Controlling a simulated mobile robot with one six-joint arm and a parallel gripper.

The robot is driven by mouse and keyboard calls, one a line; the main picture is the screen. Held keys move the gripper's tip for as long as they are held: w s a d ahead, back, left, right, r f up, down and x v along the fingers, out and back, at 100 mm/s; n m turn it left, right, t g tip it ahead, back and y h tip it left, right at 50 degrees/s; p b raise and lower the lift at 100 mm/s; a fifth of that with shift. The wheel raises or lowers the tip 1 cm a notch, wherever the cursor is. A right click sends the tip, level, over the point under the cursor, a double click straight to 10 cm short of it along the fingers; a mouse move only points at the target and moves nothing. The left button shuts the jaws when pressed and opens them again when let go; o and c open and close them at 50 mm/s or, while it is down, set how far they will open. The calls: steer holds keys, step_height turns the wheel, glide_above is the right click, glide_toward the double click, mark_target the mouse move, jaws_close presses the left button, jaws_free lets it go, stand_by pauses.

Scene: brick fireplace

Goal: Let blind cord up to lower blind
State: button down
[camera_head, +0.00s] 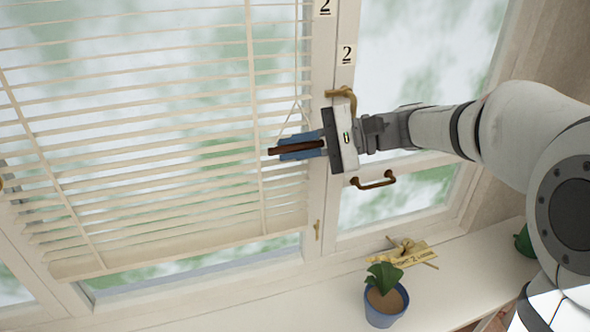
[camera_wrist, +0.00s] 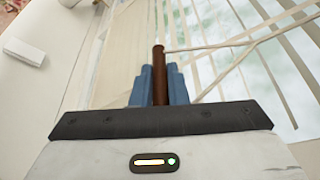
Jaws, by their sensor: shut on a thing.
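The white slatted blind (camera_head: 150,130) hangs over the left window, its bottom rail (camera_head: 170,249) slightly above the window's lower frame. The thin pale blind cord (camera_head: 296,85) comes down at the blind's right edge to my gripper. My gripper (camera_head: 300,147) has blue fingers and is shut on a brown rod-like cord handle (camera_head: 290,149), in front of the blind's right side. In the wrist view the brown handle (camera_wrist: 159,72) stands between the blue fingers, and the cord (camera_wrist: 225,43) runs off to the right from it.
A brass window latch (camera_head: 342,96) and a bronze handle (camera_head: 373,180) are on the frame close to my arm. On the white sill (camera_head: 440,290) stand a plant in a blue pot (camera_head: 385,306) and a tagged bundle (camera_head: 408,254). The sill's left part is clear.

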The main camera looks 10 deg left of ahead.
step_height(320, 180, up, 9)
steer(key=p, duration=0.3)
steer(key=shift+f, duration=0.15)
steer(key=c, duration=1.4)
jaws_free()
steer(key=shift+c, duration=0.2)
steer(key=b+v, duration=0.1)
steer(key=v, duration=0.6)
steer(key=shift+d, duration=0.4)
steer(key=shift+w, duration=0.1)
